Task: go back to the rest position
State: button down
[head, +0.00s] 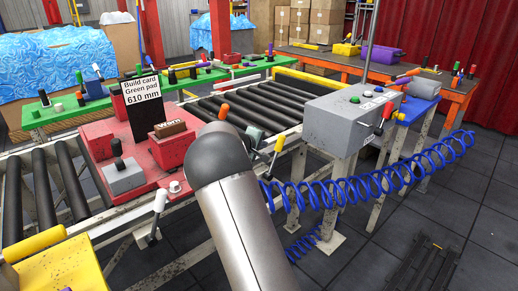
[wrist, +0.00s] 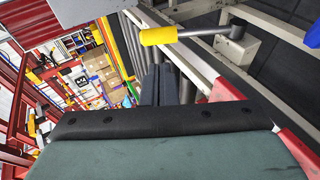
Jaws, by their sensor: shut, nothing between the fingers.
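My gripper (wrist: 158,85) shows in the wrist view as two dark fingers close together, with nothing between them. It points out over the conveyor rollers and is clear of the yellow-handled lever (wrist: 160,36) above it in the picture. In the head view a silver link of my arm with a dark rounded end rises from the bottom middle.
A red fixture (head: 97,140) with a build card (head: 141,98) reading "Green pad 610 mm" sits on the roller conveyor (head: 262,108). A grey control box (head: 347,120) and blue coiled hose (head: 376,178) stand right of my arm. A yellow block (head: 60,268) is lower left. Floor at right is mostly open.

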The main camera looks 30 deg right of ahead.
jog(key=shift+v, duration=0.95)
jog(key=s+a+r+m+g+y+p, duration=0.1)
jog(key=s+a+g+y+p, duration=0.1)
jog(key=s+a, duration=0.6)
jog(key=s+a+r+m+g+y+p, duration=0.1)
jog(key=s+a+y+p, duration=0.3)
jog(key=s, duration=1.7)
jog(key=s+a+r+m+g+y+p, duration=0.2)
jog(key=s+a+y, duration=0.3)
jog(key=s+a, duration=0.9)
jog(key=shift+s+r+g+p, duration=0.4)
jog(key=shift+s+g+p, duration=0.05)
jog(key=shift+g+p, duration=0.15)
